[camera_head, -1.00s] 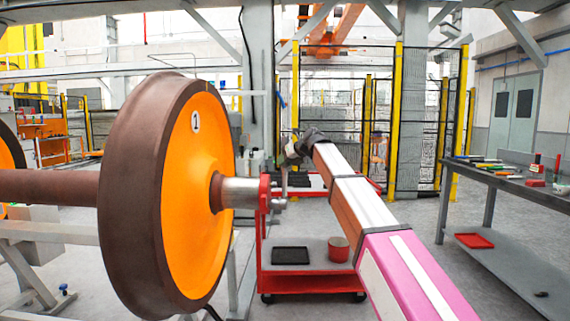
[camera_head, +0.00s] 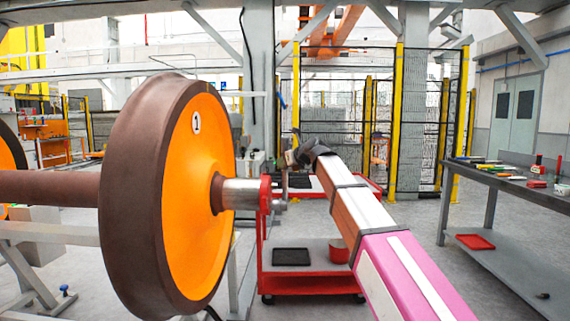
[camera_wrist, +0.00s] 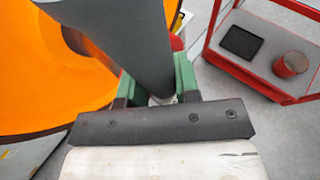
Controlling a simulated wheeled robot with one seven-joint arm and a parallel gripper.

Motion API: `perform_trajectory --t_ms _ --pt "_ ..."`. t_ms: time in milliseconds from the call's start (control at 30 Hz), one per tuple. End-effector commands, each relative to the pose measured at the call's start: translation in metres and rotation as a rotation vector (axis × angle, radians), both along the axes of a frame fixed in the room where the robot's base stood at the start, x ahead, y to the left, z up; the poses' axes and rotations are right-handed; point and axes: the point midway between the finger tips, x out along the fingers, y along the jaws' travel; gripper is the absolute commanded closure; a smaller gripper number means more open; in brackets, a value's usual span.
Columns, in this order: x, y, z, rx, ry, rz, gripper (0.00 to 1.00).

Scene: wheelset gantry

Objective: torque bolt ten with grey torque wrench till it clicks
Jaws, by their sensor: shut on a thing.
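A grey shaft, which looks like the grey torque wrench (camera_wrist: 125,40), runs up and left through the wrist view. My gripper (camera_wrist: 158,92) has green fingers and is shut on it. In the head view my gripper (camera_head: 290,160) is at the far end of my arm, just above and right of the axle end. The axle end (camera_head: 240,193) has a red ring (camera_head: 265,194) with small metal parts. The wrench is small and hard to make out there. Bolt ten cannot be told apart. The wrench's working end is out of the wrist view or hidden.
The orange wheel (camera_head: 197,200) marked 1 stands at left. A red trolley (camera_head: 300,283) with a black tray (camera_head: 291,257) and red pot (camera_head: 338,251) stands behind the axle end. A grey workbench (camera_head: 520,185) with tools stands at right. Floor between trolley and bench is clear.

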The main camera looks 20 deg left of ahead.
Motion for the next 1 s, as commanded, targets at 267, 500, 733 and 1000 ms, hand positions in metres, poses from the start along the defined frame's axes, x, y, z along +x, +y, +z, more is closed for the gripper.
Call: perform_trajectory --t_ms 267,500,733,1000 --pt "0.000 0.001 0.001 0.001 0.002 -0.001 1.00" --pt "0.000 0.003 0.000 0.001 0.002 -0.001 1.00" --pt "0.002 0.004 0.001 0.000 0.007 0.000 1.00" --pt "0.032 0.012 -0.001 -0.038 0.161 0.002 1.00"
